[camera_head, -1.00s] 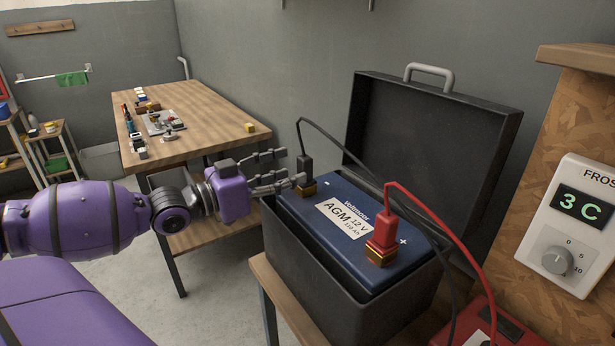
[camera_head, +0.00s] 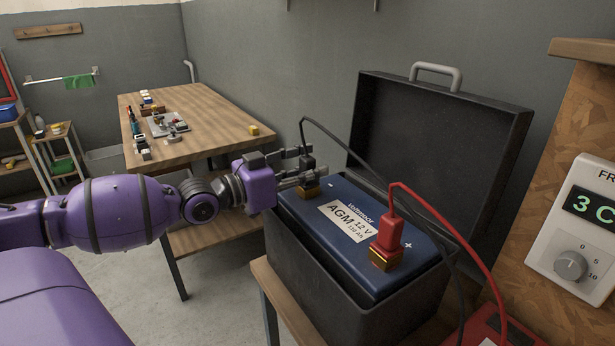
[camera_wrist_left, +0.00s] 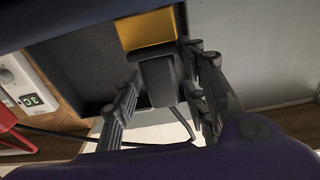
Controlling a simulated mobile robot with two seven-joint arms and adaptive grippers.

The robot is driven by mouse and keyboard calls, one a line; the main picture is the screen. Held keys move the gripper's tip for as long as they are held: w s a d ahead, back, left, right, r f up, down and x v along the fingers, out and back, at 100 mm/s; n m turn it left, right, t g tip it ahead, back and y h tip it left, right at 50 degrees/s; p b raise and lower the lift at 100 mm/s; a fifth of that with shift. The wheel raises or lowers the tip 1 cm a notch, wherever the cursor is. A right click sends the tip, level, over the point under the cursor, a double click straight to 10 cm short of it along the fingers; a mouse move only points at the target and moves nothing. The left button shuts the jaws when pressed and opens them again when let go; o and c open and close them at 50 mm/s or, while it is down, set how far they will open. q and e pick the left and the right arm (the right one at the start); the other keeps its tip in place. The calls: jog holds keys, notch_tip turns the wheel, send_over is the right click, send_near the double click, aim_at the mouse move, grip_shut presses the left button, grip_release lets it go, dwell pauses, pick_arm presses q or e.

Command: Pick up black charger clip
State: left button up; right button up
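The black charger clip (camera_head: 307,165) stands upright on the battery's minus terminal (camera_head: 309,191), with a black cable leaving its top. My left gripper (camera_head: 302,168) reaches in from the left at clip height, with its fingers on both sides of the clip. In the left wrist view the black clip (camera_wrist_left: 160,80) sits between the spread fingers, in front of the brass terminal (camera_wrist_left: 147,29). Narrow gaps seem to remain beside it, so the gripper looks open; contact is hard to judge. My right gripper is not in view.
The blue AGM battery (camera_head: 360,262) sits in a black case with its lid (camera_head: 440,150) raised behind. A red clip (camera_head: 388,233) stands on the plus terminal. A wooden workbench (camera_head: 205,120) stands behind my left arm. A thermostat panel (camera_head: 580,230) is at right.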

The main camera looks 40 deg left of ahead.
pick_arm(q)
grip_shut()
jog(key=shift+r, duration=0.15)
